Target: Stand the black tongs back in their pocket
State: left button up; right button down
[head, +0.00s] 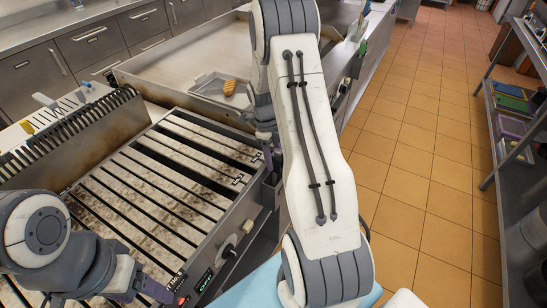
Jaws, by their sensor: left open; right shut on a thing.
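My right arm comes down through the middle of the head view and hides much behind it. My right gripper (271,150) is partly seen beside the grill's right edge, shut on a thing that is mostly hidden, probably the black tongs. I cannot make out the tongs' outline. My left gripper (165,292) is open, low at the left, near the grill's front panel. The tongs' pocket cannot be told for sure; it may be behind my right arm.
The slatted grill (135,188) fills the left, with a raised dark rack (75,130) behind it. A flat griddle (190,62) holds a small tray (208,83) with an orange-brown piece of food (229,88). A steel shelf (525,205) stands right. The tiled floor (425,150) is clear.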

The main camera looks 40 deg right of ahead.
jog(key=shift+c, duration=1)
grip_release()
jog(key=shift+r, duration=0.1)
notch_tip(320, 180, up, 10)
jog(key=w+b, duration=0.1)
jog(key=b, duration=0.1)
jog(key=shift+w+a, duration=0.3)
